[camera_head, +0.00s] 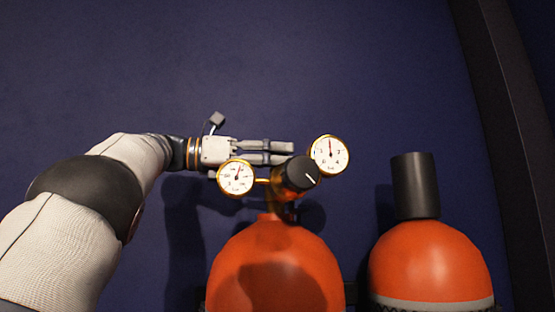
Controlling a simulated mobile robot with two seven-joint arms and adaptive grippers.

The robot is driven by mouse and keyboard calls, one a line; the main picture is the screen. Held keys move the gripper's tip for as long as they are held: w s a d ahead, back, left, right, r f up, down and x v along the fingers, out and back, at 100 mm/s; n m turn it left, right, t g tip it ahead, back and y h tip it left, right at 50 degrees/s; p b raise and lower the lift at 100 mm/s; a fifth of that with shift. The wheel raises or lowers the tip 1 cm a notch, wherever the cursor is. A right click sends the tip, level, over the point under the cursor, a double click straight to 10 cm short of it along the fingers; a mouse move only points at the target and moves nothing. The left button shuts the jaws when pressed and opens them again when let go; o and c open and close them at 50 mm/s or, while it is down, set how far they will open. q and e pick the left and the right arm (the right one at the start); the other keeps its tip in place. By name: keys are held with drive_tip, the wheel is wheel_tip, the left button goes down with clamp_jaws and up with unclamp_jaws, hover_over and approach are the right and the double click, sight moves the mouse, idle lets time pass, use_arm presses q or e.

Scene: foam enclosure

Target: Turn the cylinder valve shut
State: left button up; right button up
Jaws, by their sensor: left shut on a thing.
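The orange cylinder (275,262) stands upright in the lower middle of the head view. On top is a brass regulator with a black knob (297,176) bearing a white line, and two round gauges, one on the left (236,177) and one on the right (329,155). My left gripper (292,153) reaches in from the left, at the regulator's height, its fingers pointing right just behind the knob and between the gauges. It is shut on a part of the valve that the knob and regulator mostly hide. My right gripper is not in view.
A second orange cylinder (430,262) with a dark cap (415,185) stands to the right. A dark blue wall (330,60) lies behind, with a dark upright frame (500,110) at the right edge. The space above the regulator is clear.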

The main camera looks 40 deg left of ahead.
use_arm(q)
drive_tip(key=o, duration=1.2)
drive_tip(key=v, duration=1.2)
